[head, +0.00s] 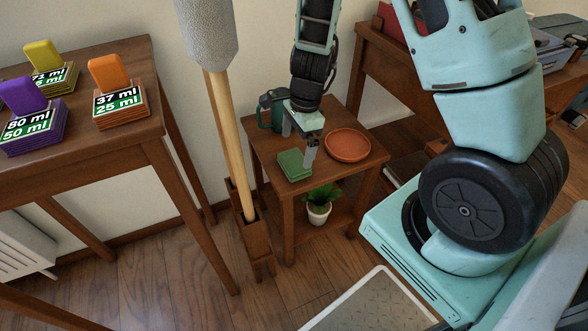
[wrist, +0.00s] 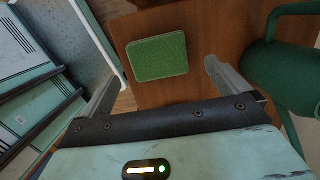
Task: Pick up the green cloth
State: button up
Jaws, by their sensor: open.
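The green cloth (head: 294,165) is a small folded square lying flat near the front left corner of a small wooden side table (head: 340,186). In the wrist view the green cloth (wrist: 158,57) lies beyond and between my fingertips, near the table edge. My gripper (head: 299,148) is above the table, just over the cloth's right side in the head view. Its two fingers (wrist: 162,75) are spread apart with nothing between them. I cannot tell the exact height of the fingertips above the cloth.
An orange-brown plate (head: 347,145) lies on the table's right. A wooden-handled tool (head: 232,150) stands upright left of the table. A potted plant (head: 319,207) sits below.

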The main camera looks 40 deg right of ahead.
aim_at(295, 159)
jog(key=f+b, duration=0.1)
jog(key=f, duration=0.1)
jog(key=f+b, duration=0.2)
jog(key=f, duration=0.1)
jog(key=shift+a+f, duration=0.3)
jog(key=shift+a, duration=0.05)
jog(key=shift+r, duration=0.1)
jog(key=c, duration=0.9)
